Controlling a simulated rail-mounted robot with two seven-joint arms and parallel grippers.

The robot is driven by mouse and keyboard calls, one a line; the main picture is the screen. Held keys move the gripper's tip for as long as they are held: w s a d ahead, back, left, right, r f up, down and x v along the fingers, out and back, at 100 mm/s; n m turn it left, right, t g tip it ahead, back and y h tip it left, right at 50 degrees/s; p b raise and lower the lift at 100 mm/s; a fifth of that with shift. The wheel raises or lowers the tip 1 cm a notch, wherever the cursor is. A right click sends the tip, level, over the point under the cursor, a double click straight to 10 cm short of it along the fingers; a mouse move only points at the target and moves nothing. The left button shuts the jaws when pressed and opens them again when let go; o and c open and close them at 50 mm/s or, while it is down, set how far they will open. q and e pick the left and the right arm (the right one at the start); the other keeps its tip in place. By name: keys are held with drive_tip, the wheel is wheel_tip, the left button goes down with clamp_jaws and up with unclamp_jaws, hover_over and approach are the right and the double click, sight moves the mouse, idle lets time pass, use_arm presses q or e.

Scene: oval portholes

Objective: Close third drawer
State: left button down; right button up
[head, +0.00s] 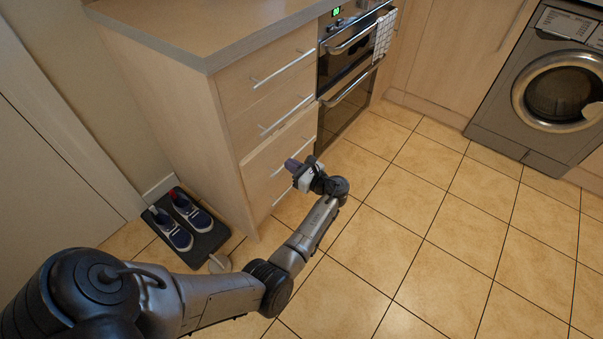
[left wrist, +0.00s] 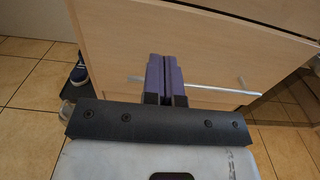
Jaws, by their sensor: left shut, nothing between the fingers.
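The third drawer (head: 262,165) is in the wooden unit below the counter. A pale strip along its top edge suggests it stands slightly proud of the drawers above; how far is hard to tell. Its bar handle shows in the left wrist view (left wrist: 212,90). My left gripper (head: 291,164) is at this drawer's front, near the handle. In the left wrist view its purple fingers (left wrist: 165,75) are together and empty, pointing at the drawer front. I cannot tell whether they touch it. My right gripper is not in view.
Two closed drawers (head: 265,85) are above, and an oven (head: 345,95) is to the right. Shoes on a dark mat (head: 205,245) lie left of the unit. A washing machine (head: 545,95) stands at the far right. The tiled floor (head: 430,260) is clear.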

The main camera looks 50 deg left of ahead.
sight(268, 152)
use_arm(q)
drive_tip(key=b+x, duration=0.2)
drive_tip(key=x, duration=0.5)
drive_tip(key=shift+a+f, duration=0.1)
drive_tip(key=shift+a, duration=0.1)
drive_tip(key=shift+s+a+r+p, duration=0.1)
drive_tip(key=shift+s+a+p, duration=0.05)
drive_tip(key=shift+a+p, duration=0.25)
drive_tip(key=shift+s+a+r+p, duration=0.15)
drive_tip(key=shift+a+p, duration=0.1)
drive_tip(key=shift+a, duration=0.15)
drive_tip(key=shift+s+a+f, duration=0.1)
drive_tip(key=shift+a, duration=0.3)
drive_tip(key=shift+d+f, duration=0.1)
drive_tip(key=shift+f, duration=0.1)
